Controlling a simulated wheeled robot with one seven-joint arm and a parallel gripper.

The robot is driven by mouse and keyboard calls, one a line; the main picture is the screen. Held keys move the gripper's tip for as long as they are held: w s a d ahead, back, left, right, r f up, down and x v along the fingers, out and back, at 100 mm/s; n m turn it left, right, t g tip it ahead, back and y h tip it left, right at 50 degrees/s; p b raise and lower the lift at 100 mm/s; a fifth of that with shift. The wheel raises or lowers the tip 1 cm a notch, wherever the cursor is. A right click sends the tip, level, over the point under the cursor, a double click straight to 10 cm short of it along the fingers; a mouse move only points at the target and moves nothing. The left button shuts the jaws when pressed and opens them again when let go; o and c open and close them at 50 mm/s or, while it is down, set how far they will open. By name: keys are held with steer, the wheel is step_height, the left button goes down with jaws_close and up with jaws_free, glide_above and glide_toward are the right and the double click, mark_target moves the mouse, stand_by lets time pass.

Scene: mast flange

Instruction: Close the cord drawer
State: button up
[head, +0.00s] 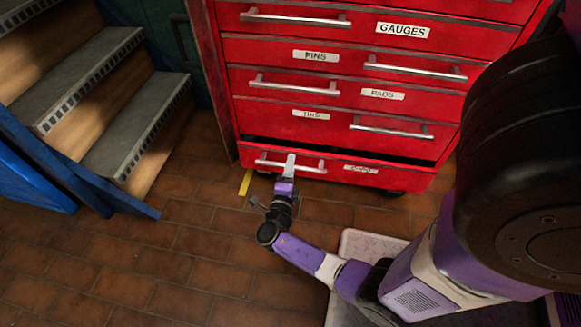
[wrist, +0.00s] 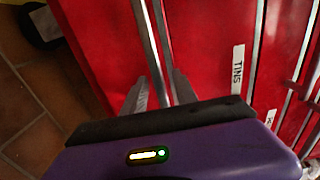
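The bottom drawer (head: 330,177) of the red cabinet stands out a little, with a dark gap above its front. Its small label (head: 360,169) is too blurred to read, so I cannot confirm it is the cord drawer. My gripper (head: 290,163) is at this drawer's silver handle (head: 310,168), near its middle. In the wrist view, my gripper's two grey fingers (wrist: 160,88) are apart, one on each side of the handle bar (wrist: 148,45). They look open around it; contact cannot be made out.
Drawers above, labelled GAUGES, PINS, PADS and TINS (head: 312,114), look shut. Grey-topped steps (head: 110,110) with a blue side rail stand at left. A yellow strip (head: 245,182) lies on the tiled floor by the cabinet. A pale tray-like edge (head: 365,243) shows beneath my arm. Floor at lower left is clear.

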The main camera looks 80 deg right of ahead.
steer(key=shift+c, duration=0.4)
jaws_close()
stand_by(0.9)
